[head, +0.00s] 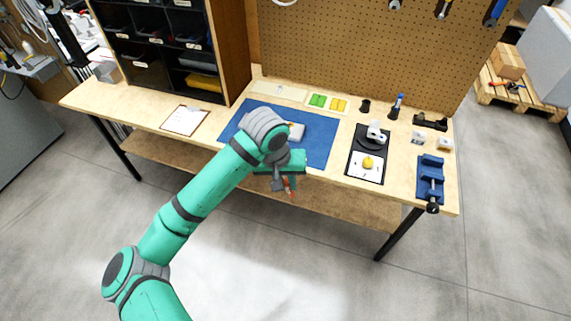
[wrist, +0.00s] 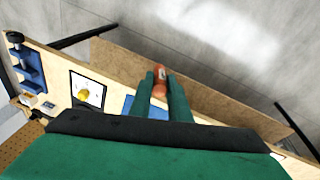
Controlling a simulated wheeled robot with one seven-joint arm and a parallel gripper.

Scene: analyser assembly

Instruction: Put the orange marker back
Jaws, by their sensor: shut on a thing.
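My gripper (head: 287,184) is shut on an orange marker (wrist: 160,80). In the wrist view the marker sits between the two green fingertips (wrist: 160,90). In the head view a small orange-red part of the marker (head: 291,193) shows below the gripper, at the front edge of the workbench. The rest of the marker is hidden by the gripper and arm. My arm reaches over the blue mat (head: 315,145) and hides part of it.
A grey-white device (head: 297,131) lies on the mat. To its right are a black tray with a yellow object (head: 368,162) and a blue vise (head: 430,182). A dark cup (head: 365,106) and a blue bottle (head: 397,105) stand near the pegboard. A clipboard (head: 185,120) lies at left.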

